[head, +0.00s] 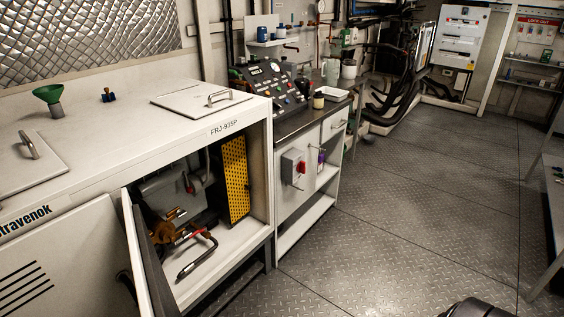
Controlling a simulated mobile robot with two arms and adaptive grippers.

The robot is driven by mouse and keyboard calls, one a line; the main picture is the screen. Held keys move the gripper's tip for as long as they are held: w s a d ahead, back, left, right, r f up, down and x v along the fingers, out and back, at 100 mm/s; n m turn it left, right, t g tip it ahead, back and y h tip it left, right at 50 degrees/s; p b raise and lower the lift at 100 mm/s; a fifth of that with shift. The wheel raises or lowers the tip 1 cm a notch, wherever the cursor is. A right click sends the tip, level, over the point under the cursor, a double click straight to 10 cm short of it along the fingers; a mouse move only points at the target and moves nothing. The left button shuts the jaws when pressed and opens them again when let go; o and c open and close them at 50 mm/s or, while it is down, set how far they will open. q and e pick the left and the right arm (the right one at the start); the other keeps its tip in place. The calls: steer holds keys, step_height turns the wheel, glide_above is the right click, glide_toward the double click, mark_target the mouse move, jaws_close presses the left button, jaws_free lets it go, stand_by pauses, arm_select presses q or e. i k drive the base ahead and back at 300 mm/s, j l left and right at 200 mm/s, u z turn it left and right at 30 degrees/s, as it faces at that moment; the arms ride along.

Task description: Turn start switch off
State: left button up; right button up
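The knob's setting is too small to read. A dark sloped control panel (276,84) with dials and several coloured buttons stands on top of the cabinet. No label reading "start" is legible, so I cannot tell which control is the start switch. Neither of my grippers shows in the head view.
A white chiller frame (240,124) marked FRJ-935P stands at the left. Its open door (140,255) sticks out at the front, showing pipes and a yellow perforated plate (236,180). A bench (550,215) stands at the right edge.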

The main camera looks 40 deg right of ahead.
mark_target(301, 167)
steer(key=i+l, duration=0.1)
steer(key=l, duration=1.45)
steer(key=i+l+z, duration=0.1)
steer(key=l, duration=0.7)
